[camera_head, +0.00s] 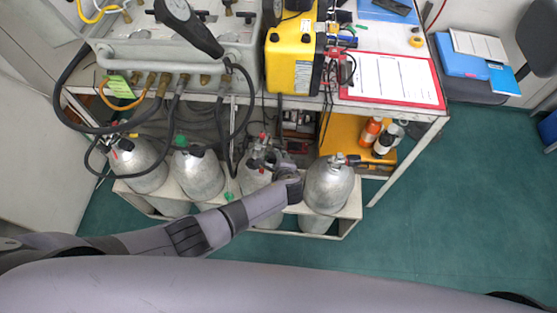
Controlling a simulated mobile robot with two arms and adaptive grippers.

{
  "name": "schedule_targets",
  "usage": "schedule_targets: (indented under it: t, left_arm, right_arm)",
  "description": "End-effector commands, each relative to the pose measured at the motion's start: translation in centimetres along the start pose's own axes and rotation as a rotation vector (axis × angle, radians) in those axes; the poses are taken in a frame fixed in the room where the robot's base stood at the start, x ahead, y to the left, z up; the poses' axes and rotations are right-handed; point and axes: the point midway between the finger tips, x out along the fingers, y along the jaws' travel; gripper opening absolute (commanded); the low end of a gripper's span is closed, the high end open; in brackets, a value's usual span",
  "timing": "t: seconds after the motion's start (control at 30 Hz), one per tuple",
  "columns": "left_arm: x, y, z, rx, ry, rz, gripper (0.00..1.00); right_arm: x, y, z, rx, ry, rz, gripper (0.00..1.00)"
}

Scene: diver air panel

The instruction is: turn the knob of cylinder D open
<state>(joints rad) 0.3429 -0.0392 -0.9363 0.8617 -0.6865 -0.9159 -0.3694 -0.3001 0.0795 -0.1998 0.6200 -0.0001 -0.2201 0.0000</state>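Several grey gas cylinders stand upright in a row in a low white rack under the bench. No letter can be read on them, so I cannot tell for certain which is cylinder D. The rightmost cylinder (328,187) has a small valve at its top with a red part and a dark part. My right gripper is out of view.
The two left cylinders (198,176) have green and red valve parts, with black hoses running up to the air panel (130,55). Green floor (450,210) is clear at right.

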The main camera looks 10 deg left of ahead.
Motion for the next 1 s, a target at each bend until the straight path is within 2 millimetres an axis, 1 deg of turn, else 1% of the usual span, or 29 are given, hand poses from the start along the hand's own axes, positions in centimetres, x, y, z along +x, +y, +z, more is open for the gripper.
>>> schedule_targets:
  t: [0.03,0.2,0.5,0.63,0.77,0.87,1.0]
  left_arm:
    - [0.0,0.1,0.0,0.001,-0.001,0.001,0.42]
    - [0.0,-0.1,0.0,0.001,0.000,-0.001,0.53]
    - [0.0,-0.2,0.0,0.001,0.001,-0.003,0.54]
    - [-0.5,-0.1,-0.1,0.002,0.002,-0.003,0.54]
    - [-1.8,-0.1,-0.1,0.000,0.003,-0.004,0.54]
    - [-3.2,0.0,0.0,-0.001,0.003,-0.002,0.54]
    - [-5.7,-0.1,-0.1,-0.001,0.003,-0.003,0.54]
  right_arm:
    - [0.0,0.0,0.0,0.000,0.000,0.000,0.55]
    - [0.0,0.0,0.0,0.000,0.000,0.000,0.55]
    - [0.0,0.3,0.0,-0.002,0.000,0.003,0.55]
    - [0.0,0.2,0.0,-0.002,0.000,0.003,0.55]
    - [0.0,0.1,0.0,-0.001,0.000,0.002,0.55]
    - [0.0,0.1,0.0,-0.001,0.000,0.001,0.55]
    - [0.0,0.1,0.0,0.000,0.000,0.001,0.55]
